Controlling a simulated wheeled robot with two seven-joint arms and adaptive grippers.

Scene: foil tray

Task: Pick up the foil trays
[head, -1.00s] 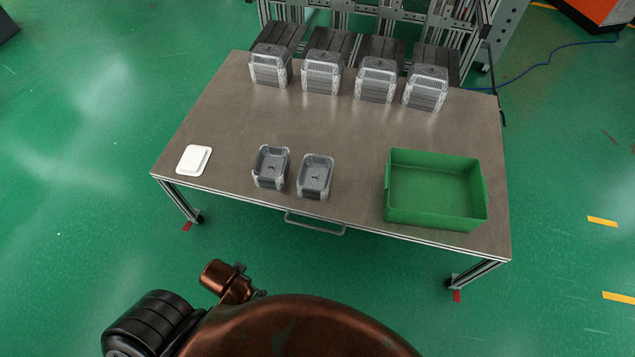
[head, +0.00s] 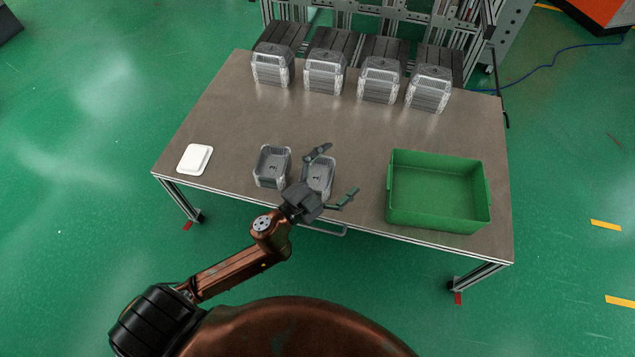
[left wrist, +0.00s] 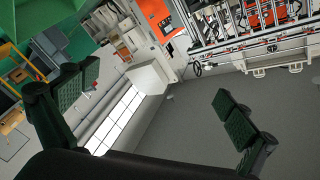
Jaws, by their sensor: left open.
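Two clear foil trays stand near the table's front edge in the head view, a left one (head: 271,167) and a right one (head: 320,172). My left gripper (head: 335,172) is open and empty, its fingers spread over and beside the right tray, partly hiding it. I cannot tell whether it touches the tray. Several stacks of clear trays, such as one (head: 378,80), stand along the back of the table. In the left wrist view the fingers of my left gripper (left wrist: 155,110) are wide apart with nothing between them. My right gripper is not in view.
A green bin (head: 436,190) stands at the table's right front, its inside empty. A small white object (head: 194,159) lies at the left front corner. The middle of the table (head: 285,115) is clear. A grey handle (head: 325,231) sticks out from the front edge.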

